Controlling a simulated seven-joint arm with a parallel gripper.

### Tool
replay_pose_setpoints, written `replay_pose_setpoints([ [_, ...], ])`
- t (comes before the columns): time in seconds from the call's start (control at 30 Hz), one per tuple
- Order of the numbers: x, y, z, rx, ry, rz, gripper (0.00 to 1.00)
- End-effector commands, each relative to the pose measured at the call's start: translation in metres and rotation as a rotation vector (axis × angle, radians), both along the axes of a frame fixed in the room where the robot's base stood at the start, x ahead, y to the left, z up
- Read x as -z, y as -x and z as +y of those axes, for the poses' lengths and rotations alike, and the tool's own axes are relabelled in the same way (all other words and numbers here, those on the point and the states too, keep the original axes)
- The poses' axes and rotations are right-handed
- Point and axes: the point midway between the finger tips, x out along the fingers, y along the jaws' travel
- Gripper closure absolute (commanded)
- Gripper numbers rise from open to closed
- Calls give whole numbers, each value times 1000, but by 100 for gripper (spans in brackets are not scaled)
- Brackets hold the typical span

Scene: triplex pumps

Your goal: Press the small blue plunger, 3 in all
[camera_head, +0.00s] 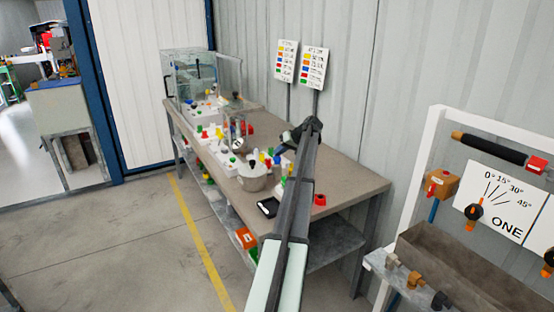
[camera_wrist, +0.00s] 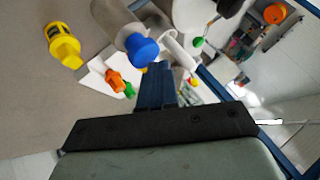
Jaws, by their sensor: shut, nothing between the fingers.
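In the wrist view a blue plunger cap (camera_wrist: 142,50) sits at the end of a grey cylinder (camera_wrist: 118,18). My gripper (camera_wrist: 158,72) is shut and empty, its fingertips just below and right of the blue cap in the picture. I cannot tell whether they touch it. A small orange plunger (camera_wrist: 117,80) and a small green one are close to the left of my fingers, on a white plate.
The bench (camera_head: 345,178) has bare room at its right end. On it are a grey metal bowl (camera_head: 257,178), a black device (camera_head: 267,208), a red ring (camera_head: 319,199) and a clear box (camera_head: 187,72). Colour charts (camera_head: 314,68) stand behind. A rack (camera_head: 440,130) is at the right.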

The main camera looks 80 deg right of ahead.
Motion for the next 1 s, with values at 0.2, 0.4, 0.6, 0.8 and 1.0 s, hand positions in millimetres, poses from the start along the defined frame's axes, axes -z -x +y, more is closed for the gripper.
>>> replay_pose_setpoints([
  [0.2,2,0,0,0,0,0,100],
  [0.4,4,0,0,0,0,0,100],
  [0.6,6,0,0,0,0,0,100],
  [0.8,8,0,0,0,0,0,100],
  [1.0,10,0,0,0,0,0,100],
])
